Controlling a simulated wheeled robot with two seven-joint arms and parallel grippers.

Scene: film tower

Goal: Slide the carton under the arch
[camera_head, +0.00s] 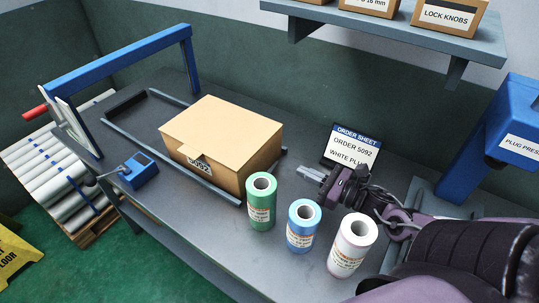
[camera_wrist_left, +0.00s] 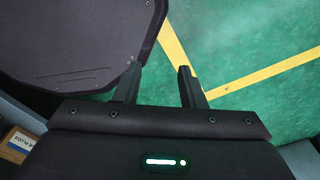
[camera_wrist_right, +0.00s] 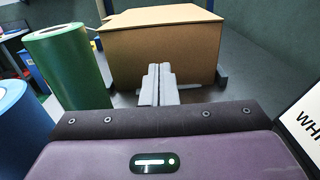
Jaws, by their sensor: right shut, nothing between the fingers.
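The carton (camera_head: 222,133) is a closed brown box lying between two dark guide rails on the grey bench. The blue arch (camera_head: 125,52) stands to its left, over the far end of the rails, apart from the carton. My right gripper (camera_head: 309,174) is shut and empty, to the right of the carton. In the right wrist view its fingertips (camera_wrist_right: 158,72) point at the carton's near face (camera_wrist_right: 160,52); whether they touch I cannot tell, though the head view shows a gap. My left gripper (camera_wrist_left: 157,72) is open and empty above the green floor, away from the bench.
Green (camera_head: 262,201), blue (camera_head: 303,225) and white (camera_head: 353,245) rolls stand along the bench's front, close to my right arm. An order sheet (camera_head: 352,147) stands behind my right gripper. A blue press (camera_head: 505,135) is at right. The rails between carton and arch are clear.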

